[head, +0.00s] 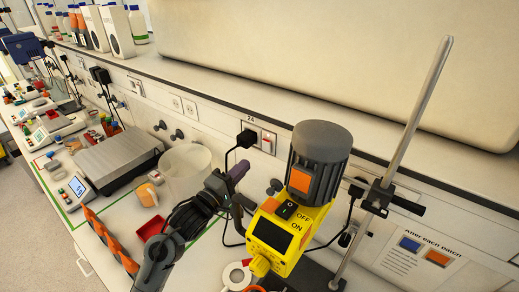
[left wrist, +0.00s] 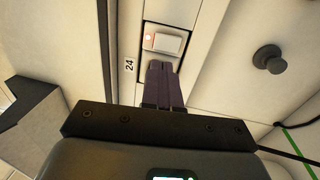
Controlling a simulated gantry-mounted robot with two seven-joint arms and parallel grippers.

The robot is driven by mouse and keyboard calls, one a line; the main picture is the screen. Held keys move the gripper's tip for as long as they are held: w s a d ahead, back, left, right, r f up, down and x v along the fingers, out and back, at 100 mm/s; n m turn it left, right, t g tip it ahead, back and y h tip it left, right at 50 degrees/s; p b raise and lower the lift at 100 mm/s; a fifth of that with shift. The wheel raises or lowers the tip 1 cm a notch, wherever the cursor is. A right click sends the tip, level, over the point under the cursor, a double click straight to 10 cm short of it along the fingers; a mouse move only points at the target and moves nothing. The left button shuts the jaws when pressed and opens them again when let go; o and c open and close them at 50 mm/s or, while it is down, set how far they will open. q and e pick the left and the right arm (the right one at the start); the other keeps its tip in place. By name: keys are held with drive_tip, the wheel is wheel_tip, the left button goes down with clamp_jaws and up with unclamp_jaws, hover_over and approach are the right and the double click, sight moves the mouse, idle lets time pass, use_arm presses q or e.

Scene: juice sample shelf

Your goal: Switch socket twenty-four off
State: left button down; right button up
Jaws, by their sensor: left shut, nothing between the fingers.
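Socket twenty-four is on the wall panel behind the bench, with a white rocker switch (head: 267,142) and a black plug (head: 245,139) beside it. In the left wrist view the switch (left wrist: 168,43) shows a lit red-orange spot at its left, and the label "24" (left wrist: 129,65) is next to it. My left gripper (head: 238,171) is shut and empty, its purple fingers below the plug and switch in the head view. In the left wrist view its fingertips (left wrist: 161,66) are close to the switch's near edge; I cannot tell if they touch. My right gripper is not in view.
A yellow stirrer (head: 284,229) with a grey motor (head: 320,155) stands right of my gripper, beside a metal rod (head: 417,112). A clear beaker (head: 187,170) is to the left. A black cable hangs from the plug. A round dark knob (left wrist: 268,57) sticks out right of the switch.

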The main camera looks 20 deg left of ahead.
use_arm(q)
drive_tip(key=p+x, duration=0.1)
drive_tip(key=x, duration=0.7)
drive_tip(key=shift+w+d, duration=0.1)
drive_tip(key=shift+w, duration=0.2)
drive_tip(key=shift+p, duration=0.3)
drive_tip(key=shift+w+r+y+p, duration=0.15)
drive_tip(key=shift+r+y+p, duration=0.25)
drive_tip(key=shift+p, duration=0.75)
drive_tip(key=shift+f+g, duration=0.3)
drive_tip(key=shift+g, duration=0.1)
drive_tip(key=shift+r, duration=0.1)
drive_tip(key=p, duration=0.2)
approach(266, 144)
drive_tip(key=s+a+r, duration=0.2)
drive_tip(key=s, duration=0.3)
drive_tip(key=shift+s+r+b, duration=0.1)
drive_tip(key=shift+s+b, duration=0.2)
drive_tip(key=shift+s, duration=0.45)
